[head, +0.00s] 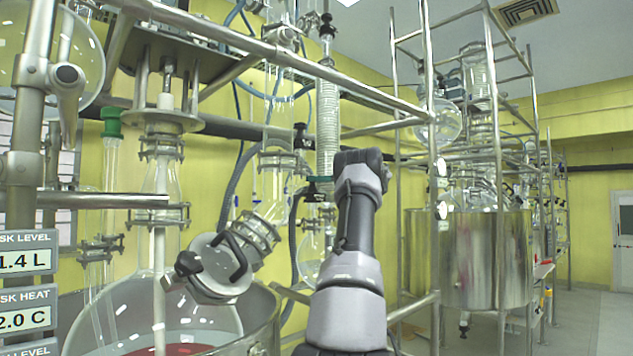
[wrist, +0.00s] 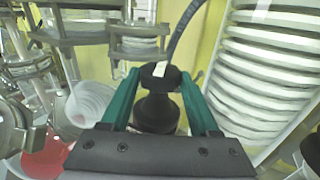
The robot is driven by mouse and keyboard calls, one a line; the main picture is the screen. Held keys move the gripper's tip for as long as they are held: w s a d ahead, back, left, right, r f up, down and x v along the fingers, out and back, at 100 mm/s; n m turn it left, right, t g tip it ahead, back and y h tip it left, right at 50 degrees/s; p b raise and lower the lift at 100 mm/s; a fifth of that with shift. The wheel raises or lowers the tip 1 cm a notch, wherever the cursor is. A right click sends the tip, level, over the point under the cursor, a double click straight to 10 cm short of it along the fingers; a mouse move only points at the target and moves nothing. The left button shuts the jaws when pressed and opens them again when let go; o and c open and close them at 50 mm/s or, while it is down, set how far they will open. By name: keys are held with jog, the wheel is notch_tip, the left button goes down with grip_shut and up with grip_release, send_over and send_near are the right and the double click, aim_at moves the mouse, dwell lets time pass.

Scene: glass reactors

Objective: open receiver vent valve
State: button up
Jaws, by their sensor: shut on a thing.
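The valve knob (wrist: 157,112) is black, with a round top that carries a white mark. In the wrist view it sits between the two teal fingers of my gripper (wrist: 158,82), which are shut on it from both sides. In the head view a teal part of my gripper (head: 319,179) shows just left of my grey wrist, beside the glassware. My arm hides most of the gripper there, and the knob's grip cannot be made out. I cannot tell how far the valve is turned.
A ribbed glass condenser column (wrist: 265,70) stands close on the right in the wrist view. A dark hose (wrist: 185,30) runs just behind the knob. In the head view, a large round flask (head: 100,315) with red liquid stands lower left, and metal frame bars (head: 270,50) cross above my arm.

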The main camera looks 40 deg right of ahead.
jog(key=shift+r+n+y, duration=0.15)
jog(key=shift+n+y, duration=0.15)
jog(key=shift+y, duration=0.1)
jog(key=o, duration=1.4)
jog(key=shift+a+h, duration=0.1)
jog(key=shift+h, duration=0.3)
